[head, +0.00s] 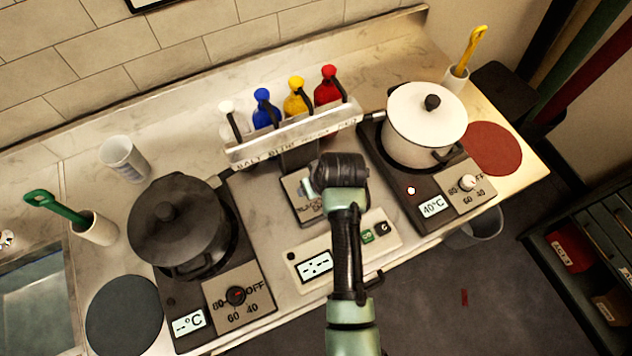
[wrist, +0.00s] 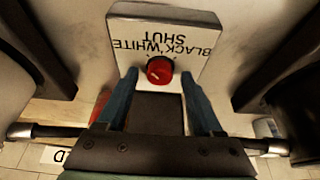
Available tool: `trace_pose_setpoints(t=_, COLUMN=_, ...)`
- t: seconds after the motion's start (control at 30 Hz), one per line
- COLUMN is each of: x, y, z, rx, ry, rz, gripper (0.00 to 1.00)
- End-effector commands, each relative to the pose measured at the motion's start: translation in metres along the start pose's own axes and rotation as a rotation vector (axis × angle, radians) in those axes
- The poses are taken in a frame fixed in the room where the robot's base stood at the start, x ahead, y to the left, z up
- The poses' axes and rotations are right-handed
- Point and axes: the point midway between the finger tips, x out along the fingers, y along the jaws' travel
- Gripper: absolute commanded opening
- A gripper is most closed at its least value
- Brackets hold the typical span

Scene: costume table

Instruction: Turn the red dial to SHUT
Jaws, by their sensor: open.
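The red dial (wrist: 165,68) sits on a pale panel (wrist: 200,20) in the wrist view. The panel's lettering appears upside down, with SHUT above the dial and BLACK and WHITE to its sides. A small pale mark shows on the dial, but its exact bearing is hard to read. My gripper (wrist: 159,84) is open, with one blue-grey finger on each side of the dial; a gap shows on both sides. In the head view my gripper (head: 312,186) is over the panel (head: 296,206) in the middle of the counter and hides the dial.
Behind my gripper stands a rack (head: 290,138) with white, blue, yellow and red bottles. A dark pot (head: 178,225) stands on the left hotplate and a white pot (head: 425,125) on the right one. A control box (head: 312,266) lies in front, under my arm.

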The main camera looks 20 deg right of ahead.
Motion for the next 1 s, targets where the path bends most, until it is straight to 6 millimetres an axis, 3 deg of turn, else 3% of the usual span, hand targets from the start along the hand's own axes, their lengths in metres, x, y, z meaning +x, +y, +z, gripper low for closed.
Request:
trace_pose_setpoints(t=0.1, x=-0.0002, y=0.0001, z=-0.0002, rx=0.0, ry=0.0, rz=0.0, gripper=0.68)
trace_pose_setpoints(t=0.5, x=-0.0005, y=0.0001, z=-0.0002, rx=0.0, ry=0.0, rz=0.0, gripper=0.0)
trace_pose_setpoints(t=1.0, x=-0.002, y=-0.0016, z=-0.0009, rx=0.092, ry=-0.001, rz=0.038, gripper=0.0)
